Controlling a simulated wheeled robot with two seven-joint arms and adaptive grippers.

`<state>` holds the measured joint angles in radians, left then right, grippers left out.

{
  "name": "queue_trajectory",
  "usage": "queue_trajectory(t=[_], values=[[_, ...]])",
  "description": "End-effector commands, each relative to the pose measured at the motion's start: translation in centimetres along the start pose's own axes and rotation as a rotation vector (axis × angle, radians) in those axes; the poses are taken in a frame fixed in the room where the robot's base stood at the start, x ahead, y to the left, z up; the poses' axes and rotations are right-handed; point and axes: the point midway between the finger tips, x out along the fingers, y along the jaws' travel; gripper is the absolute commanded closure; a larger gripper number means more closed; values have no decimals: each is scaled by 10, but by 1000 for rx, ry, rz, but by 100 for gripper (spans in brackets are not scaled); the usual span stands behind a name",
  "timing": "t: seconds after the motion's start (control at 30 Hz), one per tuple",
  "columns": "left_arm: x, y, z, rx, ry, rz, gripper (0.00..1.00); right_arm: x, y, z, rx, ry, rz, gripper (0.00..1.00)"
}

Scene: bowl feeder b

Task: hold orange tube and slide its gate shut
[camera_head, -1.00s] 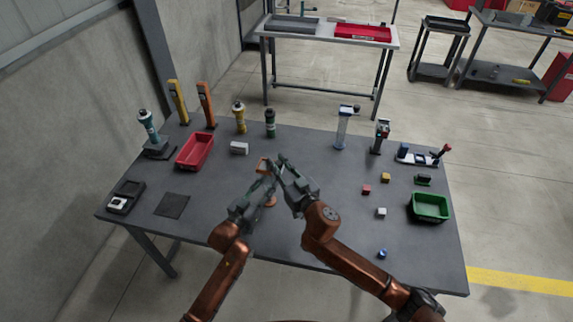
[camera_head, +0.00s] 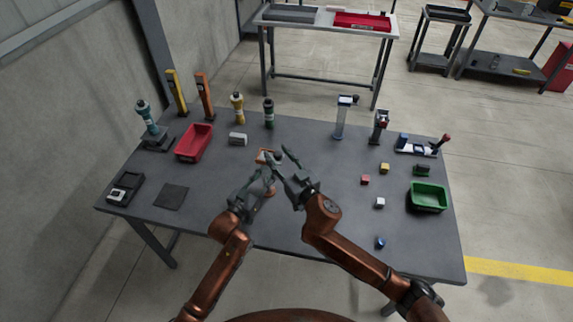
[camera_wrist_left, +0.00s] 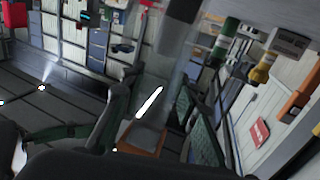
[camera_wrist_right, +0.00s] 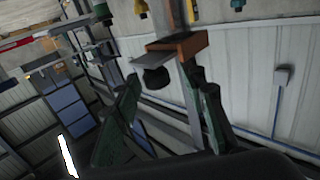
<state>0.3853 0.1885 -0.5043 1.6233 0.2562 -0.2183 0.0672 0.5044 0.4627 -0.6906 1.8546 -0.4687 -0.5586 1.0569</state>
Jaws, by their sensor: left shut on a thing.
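My left gripper (camera_head: 263,173) is shut on the tube below the top. In the left wrist view an orange part (camera_wrist_left: 140,138) shows between the fingers. My right gripper (camera_head: 280,157) is open beside the top, with its fingers spread. In the right wrist view the orange collar (camera_wrist_right: 178,46) lies just beyond the open fingers.
Several small blocks and a green bin (camera_head: 429,197) lie right. Other tubes and posts line the back. The table front is clear.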

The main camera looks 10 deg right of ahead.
Motion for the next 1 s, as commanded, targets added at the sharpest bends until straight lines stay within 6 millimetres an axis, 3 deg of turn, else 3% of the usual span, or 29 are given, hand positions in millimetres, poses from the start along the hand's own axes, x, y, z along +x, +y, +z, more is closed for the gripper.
queue_trajectory(t=[0.3, 0.5, 0.7, 1.0], values=[[0, -1, 1, 0, -2, -1, 100, -65, 1, 2, 4, -3, 1, 62], [0, -1, 1, 0, -1, -1, 100, -97, 1, 1, 3, -2, 1, 62], [0, -1, 1, 0, -1, -1, 100, -109, 1, 1, 1, -1, 1, 62], [0, -1, 0, 0, -1, -1, 100, -110, 1, 0, 1, -1, 1, 62]])
